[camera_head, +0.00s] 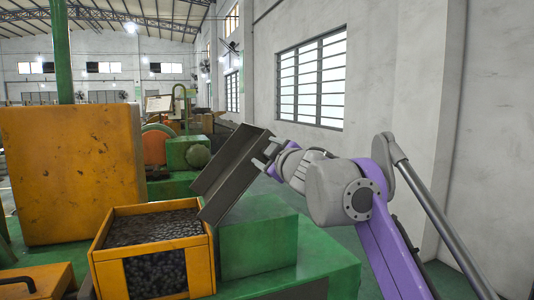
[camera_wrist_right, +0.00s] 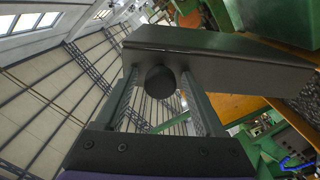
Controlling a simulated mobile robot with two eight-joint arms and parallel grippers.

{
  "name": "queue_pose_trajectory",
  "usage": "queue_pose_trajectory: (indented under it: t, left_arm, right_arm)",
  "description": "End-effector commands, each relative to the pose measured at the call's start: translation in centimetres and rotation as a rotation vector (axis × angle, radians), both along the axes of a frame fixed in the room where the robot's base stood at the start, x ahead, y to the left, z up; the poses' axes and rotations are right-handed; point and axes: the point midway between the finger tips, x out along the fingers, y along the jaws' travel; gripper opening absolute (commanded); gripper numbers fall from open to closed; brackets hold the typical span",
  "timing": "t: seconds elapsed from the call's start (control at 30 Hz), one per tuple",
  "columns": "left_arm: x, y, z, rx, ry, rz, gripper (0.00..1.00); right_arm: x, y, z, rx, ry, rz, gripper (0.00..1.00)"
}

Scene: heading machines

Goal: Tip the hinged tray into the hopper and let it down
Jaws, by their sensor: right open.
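The hinged tray (camera_head: 233,165) is a dark grey channel. In the head view it is tilted steeply, its upper end to the right and its lower end at the hopper's right rim. The hopper (camera_head: 197,268) is an orange-yellow box with many dark small pieces inside. My right gripper (camera_head: 266,158) is open at the tray's upper right side. In the right wrist view the tray (camera_wrist_right: 220,50) crosses just beyond the fingers, and a dark round knob (camera_wrist_right: 160,81) shows between them. Whether the fingers touch the tray is unclear. My left gripper is out of view.
A large orange panel (camera_head: 70,170) stands left of the hopper. Green machine blocks (camera_head: 258,240) stand right of the hopper, under the tray. A yellow box with a black handle (camera_head: 18,280) is at the lower left. A white wall (camera_head: 420,90) bounds the right side.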

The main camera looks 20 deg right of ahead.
Motion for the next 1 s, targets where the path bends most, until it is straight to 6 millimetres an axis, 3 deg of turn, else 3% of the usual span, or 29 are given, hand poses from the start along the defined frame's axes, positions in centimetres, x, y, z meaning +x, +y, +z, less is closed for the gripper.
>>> queue_pose_trajectory:
  t: [0.33,0.8,1.0]
  left_arm:
    - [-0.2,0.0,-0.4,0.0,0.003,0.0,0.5]
    - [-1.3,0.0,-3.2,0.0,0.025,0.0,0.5]
    - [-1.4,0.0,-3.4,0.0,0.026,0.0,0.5]
  right_arm:
    - [-0.7,-0.1,-0.1,0.0,0.001,-0.001,0.71]
    - [-9.2,-0.4,-0.3,-0.002,0.002,-0.002,0.71]
    - [-10.7,-0.4,-0.1,0.001,0.001,-0.001,0.71]
